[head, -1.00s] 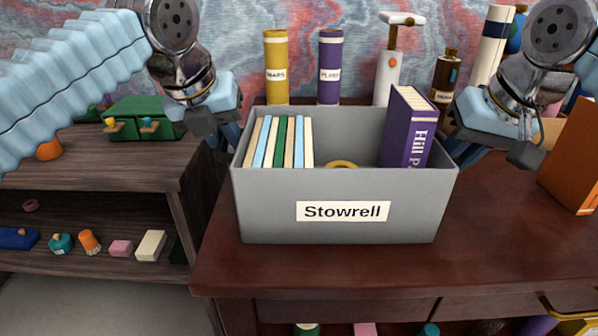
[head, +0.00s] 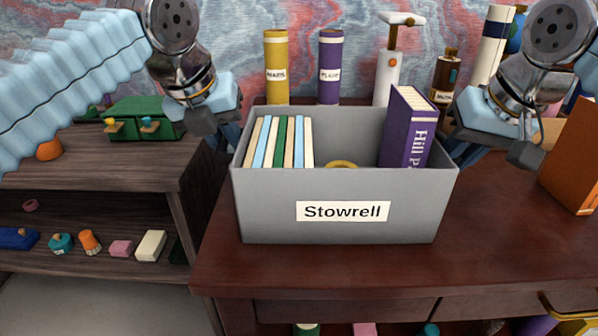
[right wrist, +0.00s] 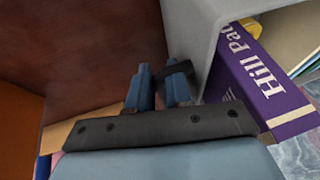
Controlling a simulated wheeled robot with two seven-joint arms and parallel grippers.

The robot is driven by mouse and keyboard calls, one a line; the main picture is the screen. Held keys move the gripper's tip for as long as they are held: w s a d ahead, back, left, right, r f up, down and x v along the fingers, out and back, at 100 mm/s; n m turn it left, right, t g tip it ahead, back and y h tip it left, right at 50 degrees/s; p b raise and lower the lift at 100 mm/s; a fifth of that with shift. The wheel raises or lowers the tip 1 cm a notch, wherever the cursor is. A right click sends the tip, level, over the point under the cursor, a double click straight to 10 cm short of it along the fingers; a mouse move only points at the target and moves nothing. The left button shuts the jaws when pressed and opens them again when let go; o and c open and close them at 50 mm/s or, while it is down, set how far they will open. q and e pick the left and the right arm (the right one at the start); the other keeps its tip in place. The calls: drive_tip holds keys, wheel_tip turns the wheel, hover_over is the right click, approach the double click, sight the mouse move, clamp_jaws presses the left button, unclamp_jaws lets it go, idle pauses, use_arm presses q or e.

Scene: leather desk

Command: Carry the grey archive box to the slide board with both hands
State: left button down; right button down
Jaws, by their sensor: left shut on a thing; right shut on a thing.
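The grey archive box (head: 260,205), labelled "Stowrell", sits upright on the dark red-brown leather desk. It holds several thin upright books (head: 283,142) at its left, a purple book (head: 408,135) at its right, and a yellow ring-shaped thing (head: 341,164) between them. My left gripper (head: 229,140) is shut on the box at its left end; its fingertips are partly hidden. My right gripper (head: 462,152) is shut at the right end. In the right wrist view its fingers (right wrist: 163,80) close around a dark handle on the box wall (right wrist: 190,35). I cannot make out a slide board.
Behind the box stand a yellow tube (head: 276,68), a purple tube (head: 329,68), a white-handled tool (head: 391,68) and a brown bottle (head: 446,75). An orange binder (head: 575,165) stands at the right. A lower wooden shelf unit (head: 100,165) is at the left. Desk in front is clear.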

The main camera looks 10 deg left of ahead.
use_arm(q)
drive_tip(key=shift+r, duration=0.25)
use_arm(e)
drive_tip(key=shift+r, duration=0.2)
